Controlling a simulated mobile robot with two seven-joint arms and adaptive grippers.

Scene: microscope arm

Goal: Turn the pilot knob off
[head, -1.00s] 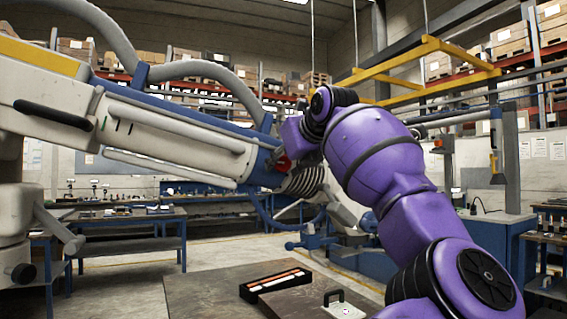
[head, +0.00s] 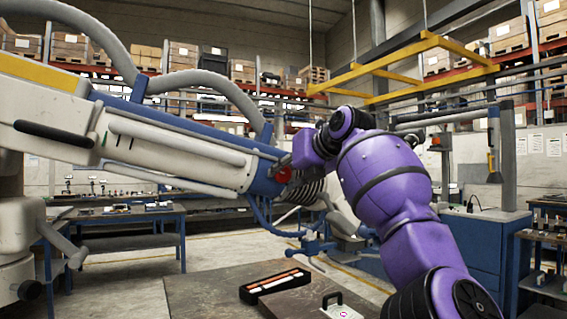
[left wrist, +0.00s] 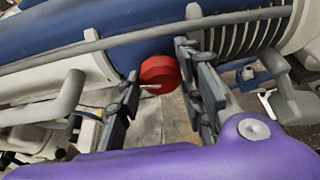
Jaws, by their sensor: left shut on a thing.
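The pilot knob is a round red knob (head: 283,175) on the blue end section of a large white and blue machine arm (head: 180,155). In the left wrist view the knob (left wrist: 160,74) has a short pale pin or mark on its face, pointing left. My left gripper (left wrist: 157,82), on my purple arm, is shut on the knob, with one dark finger on each side of it. In the head view my left gripper (head: 291,163) is at the knob and partly hides it. My right gripper is in neither view.
A brown table (head: 205,290) below holds a black tray (head: 247,292) with pale rods and a small box with a handle (head: 345,312). A ribbed bellows (left wrist: 245,35) and a pale lever (left wrist: 60,105) lie near my gripper. A workbench (head: 125,240) stands at left.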

